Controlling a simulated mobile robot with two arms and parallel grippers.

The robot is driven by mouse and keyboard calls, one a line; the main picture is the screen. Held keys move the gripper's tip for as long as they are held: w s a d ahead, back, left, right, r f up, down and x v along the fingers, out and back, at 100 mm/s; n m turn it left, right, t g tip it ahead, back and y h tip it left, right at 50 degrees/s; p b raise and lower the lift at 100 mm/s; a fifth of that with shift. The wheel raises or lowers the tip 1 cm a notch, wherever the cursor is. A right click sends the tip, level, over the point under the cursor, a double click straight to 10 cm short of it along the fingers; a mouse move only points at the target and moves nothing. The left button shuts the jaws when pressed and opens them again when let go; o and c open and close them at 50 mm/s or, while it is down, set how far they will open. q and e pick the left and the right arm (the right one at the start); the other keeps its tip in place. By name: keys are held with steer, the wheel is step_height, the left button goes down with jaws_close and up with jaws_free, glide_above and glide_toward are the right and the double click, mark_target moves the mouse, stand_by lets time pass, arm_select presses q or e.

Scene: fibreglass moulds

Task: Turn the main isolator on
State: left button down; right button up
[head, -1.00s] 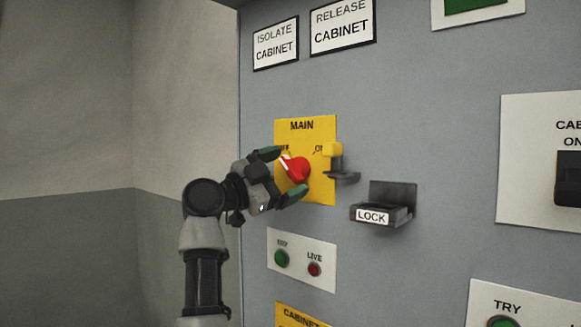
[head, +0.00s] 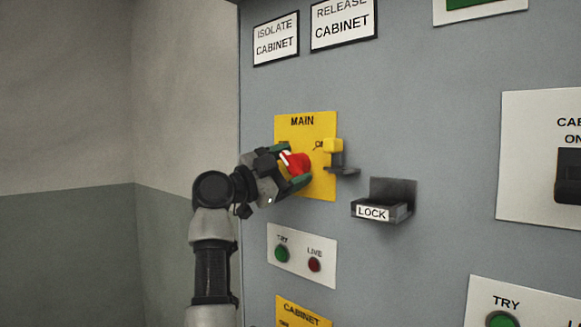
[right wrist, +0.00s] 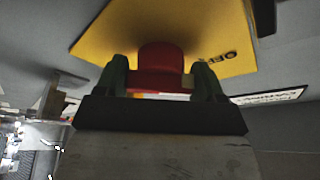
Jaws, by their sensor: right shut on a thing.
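The main isolator is a red rotary knob (head: 299,163) on a yellow plate (head: 320,185) marked MAIN, on the grey cabinet front. ON shows at the plate's upper right. A white mark on the knob points to the upper left. My right gripper (head: 294,168) is shut on the knob, one green-tipped finger above and one below. In the right wrist view the red knob (right wrist: 160,66) sits between the two green fingertips, with the yellow plate (right wrist: 110,38) behind and OFF readable on it. My left gripper is not in view.
A yellow-topped latch (head: 335,150) juts out at the plate's right edge. A dark LOCK bracket (head: 383,205) sticks out to the lower right. A TRY/LIVE panel (head: 300,255) is below. Free space lies left of the cabinet.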

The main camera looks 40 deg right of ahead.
steer(key=m+y+p, duration=0.1)
steer(key=m+p, duration=0.1)
steer(key=m, duration=0.2)
steer(key=shift+w+r+g, duration=0.1)
steer(key=shift+r+g, duration=0.05)
steer(key=shift+g, duration=0.25)
steer(key=m+y+p, duration=0.1)
steer(key=m, duration=0.2)
steer(key=shift+y+p, duration=0.3)
steer(key=m+y, duration=0.1)
steer(key=m, duration=0.1)
steer(key=shift+m+p, duration=0.4)
steer(key=m+y, duration=0.1)
steer(key=m, duration=0.2)
steer(key=shift+m+t+y, duration=0.3)
steer(key=shift+m+t, duration=0.1)
steer(key=m+t+y, duration=0.1)
steer(key=m, duration=0.2)
steer(key=shift+m+t, duration=0.3)
